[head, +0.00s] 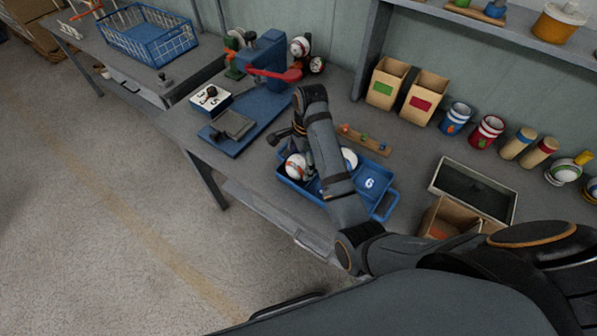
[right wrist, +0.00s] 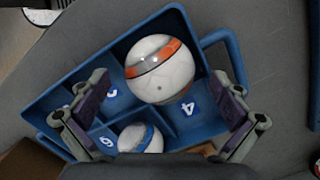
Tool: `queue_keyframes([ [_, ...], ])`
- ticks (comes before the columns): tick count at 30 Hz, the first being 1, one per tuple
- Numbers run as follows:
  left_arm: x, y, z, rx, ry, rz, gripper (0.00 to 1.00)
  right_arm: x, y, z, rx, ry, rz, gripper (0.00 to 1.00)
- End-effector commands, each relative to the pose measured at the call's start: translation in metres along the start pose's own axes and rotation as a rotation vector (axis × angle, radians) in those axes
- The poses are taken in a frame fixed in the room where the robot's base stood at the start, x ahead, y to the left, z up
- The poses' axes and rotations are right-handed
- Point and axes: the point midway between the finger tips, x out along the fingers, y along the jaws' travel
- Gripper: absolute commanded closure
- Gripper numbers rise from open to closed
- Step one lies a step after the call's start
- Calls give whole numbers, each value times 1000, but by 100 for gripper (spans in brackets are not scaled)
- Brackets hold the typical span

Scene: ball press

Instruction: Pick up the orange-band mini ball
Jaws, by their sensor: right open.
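The orange-band mini ball (head: 296,167), white with an orange and grey band, sits in the left part of the blue divided tray (head: 384,210). In the right wrist view the ball (right wrist: 160,72) lies in an upper compartment of the tray (right wrist: 62,92). My right gripper (head: 297,150) is over this end of the tray. In its wrist view the open fingers (right wrist: 163,98) stand on either side of the ball, apart from it, with nothing held. A white ball with a blue band (right wrist: 140,138) lies in a lower compartment. My left gripper is out of view.
A blue press with a red lever (head: 272,74) stands left of the tray. A wooden strip with colored pegs (head: 365,139) lies behind it. Cardboard bins (head: 388,82), banded cans (head: 456,117) and a dark open box (head: 470,190) are to the right.

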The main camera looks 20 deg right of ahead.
Motion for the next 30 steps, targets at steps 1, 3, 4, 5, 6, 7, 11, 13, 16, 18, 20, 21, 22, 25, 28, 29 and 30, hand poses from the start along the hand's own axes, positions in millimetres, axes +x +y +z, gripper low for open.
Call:
queue_keyframes([
  [1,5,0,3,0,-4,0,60,6,0,0,0,0,-1,0],
  [3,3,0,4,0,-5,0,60,5,0,0,0,0,-1,0],
  [4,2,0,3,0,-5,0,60,4,0,0,0,0,-1,0],
  [5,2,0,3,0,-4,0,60,4,0,0,0,0,-1,0],
  [6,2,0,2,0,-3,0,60,4,0,0,0,0,-1,0],
  [7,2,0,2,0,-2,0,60,4,0,0,0,0,-1,1],
  [11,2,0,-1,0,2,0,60,4,0,0,0,0,-1,19],
  [13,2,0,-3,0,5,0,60,4,0,0,0,0,-1,29],
  [16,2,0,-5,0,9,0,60,4,0,0,0,0,-2,42],
  [18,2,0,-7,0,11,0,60,4,0,0,0,0,-2,52],
  [20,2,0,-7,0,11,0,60,4,0,0,0,0,-2,57],
  [21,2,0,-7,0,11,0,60,4,0,0,0,0,-2,57],
  [22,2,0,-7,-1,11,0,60,4,0,0,0,0,-2,57],
  [25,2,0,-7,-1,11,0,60,4,0,0,0,0,-2,57],
  [28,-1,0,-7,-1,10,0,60,1,0,0,-1,0,-2,57],
  [29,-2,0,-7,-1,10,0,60,0,-1,1,-1,0,-1,57],
  [30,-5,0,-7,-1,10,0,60,-3,-1,1,-1,0,-2,57],
])
